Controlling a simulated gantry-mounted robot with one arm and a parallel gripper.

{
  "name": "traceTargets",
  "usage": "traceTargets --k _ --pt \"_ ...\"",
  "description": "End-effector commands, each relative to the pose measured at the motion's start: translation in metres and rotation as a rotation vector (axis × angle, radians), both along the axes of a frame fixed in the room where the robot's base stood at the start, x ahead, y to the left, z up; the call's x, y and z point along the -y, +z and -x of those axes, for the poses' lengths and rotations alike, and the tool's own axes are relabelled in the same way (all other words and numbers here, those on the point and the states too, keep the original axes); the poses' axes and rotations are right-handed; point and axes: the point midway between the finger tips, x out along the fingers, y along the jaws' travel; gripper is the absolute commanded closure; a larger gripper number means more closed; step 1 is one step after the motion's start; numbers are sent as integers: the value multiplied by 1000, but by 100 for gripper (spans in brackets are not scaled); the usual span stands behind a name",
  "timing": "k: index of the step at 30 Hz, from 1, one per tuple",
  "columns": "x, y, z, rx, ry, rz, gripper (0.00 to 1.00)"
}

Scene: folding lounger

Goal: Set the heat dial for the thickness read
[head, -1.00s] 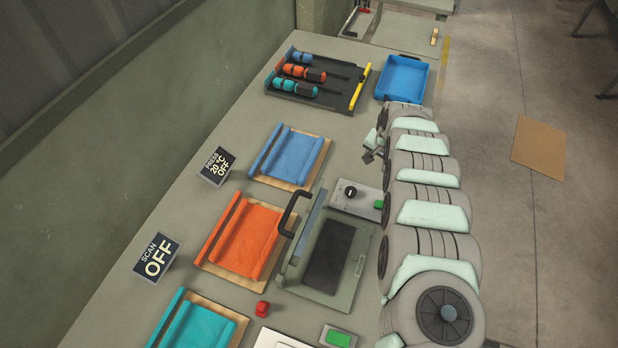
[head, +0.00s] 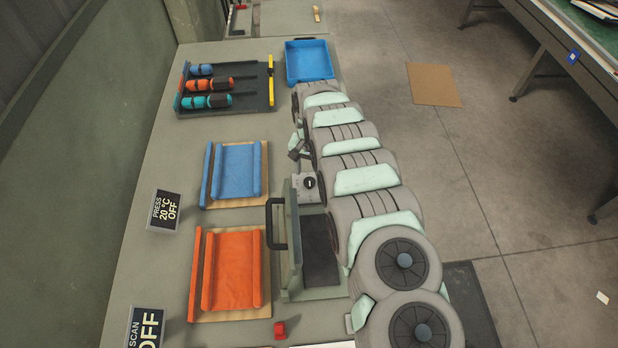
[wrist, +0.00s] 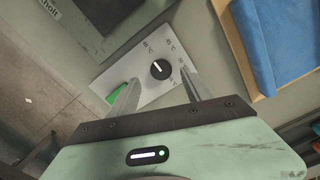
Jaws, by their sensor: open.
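The heat dial (wrist: 159,69) is a round black knob with a white pointer line, on a pale panel (wrist: 150,92). In the wrist view the pointer slants toward the upper left. The dial also shows in the head view (head: 310,183). My gripper (wrist: 157,82) is open, its two fingers apart on either side of the dial in the picture; I cannot tell their height above it. In the head view my gripper (head: 298,150) is small and partly hidden. The press display (head: 164,211) reads "PRESS 20 °C OFF".
The press (head: 320,250) stands open beside the panel, its handle (head: 275,225) to the left. A green button (wrist: 117,92) sits on the panel. Blue (head: 236,172) and orange (head: 235,270) sheets lie at left. A red object (head: 280,329) lies in front.

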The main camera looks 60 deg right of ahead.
Motion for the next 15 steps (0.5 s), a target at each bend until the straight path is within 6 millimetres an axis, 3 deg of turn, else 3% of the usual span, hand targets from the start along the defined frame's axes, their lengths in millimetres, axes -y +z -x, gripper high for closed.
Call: traceTargets --k 6,15 --pt "-1 -27 -2 3 1 2 42" --pt "0 -45 -2 3 2 4 42"
